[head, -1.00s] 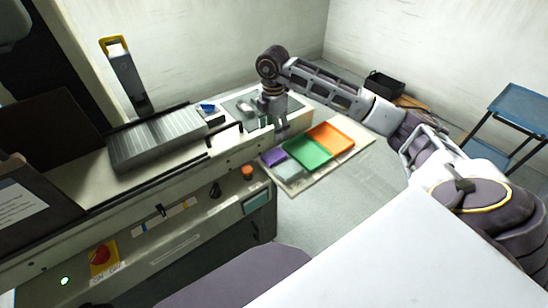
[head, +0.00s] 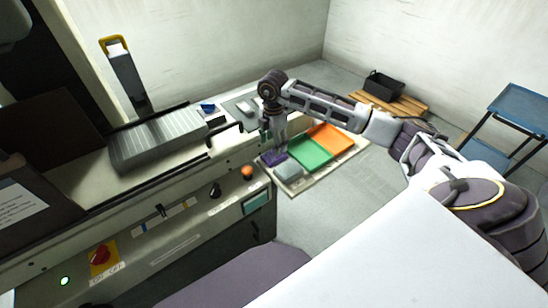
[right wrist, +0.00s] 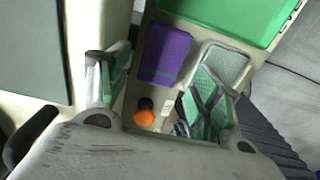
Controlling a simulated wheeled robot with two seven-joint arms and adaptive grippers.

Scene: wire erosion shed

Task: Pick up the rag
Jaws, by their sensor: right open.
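A flat purple rectangle, which looks like the folded rag (head: 269,160), lies at the left end of a pale board with coloured trays. In the right wrist view the rag (right wrist: 165,55) lies flat, beyond the gap between my fingers. My right gripper (head: 281,149) is open and points down close above the rag, partly hiding it in the head view. Its two green-padded fingers (right wrist: 160,92) are apart with nothing held between them. My left gripper is out of view.
A grey-green block or tray (head: 289,173) sits right beside the rag. A green tray (head: 311,150) and an orange tray (head: 330,138) lie behind. The machine front with an orange knob (head: 247,172) is close on the left.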

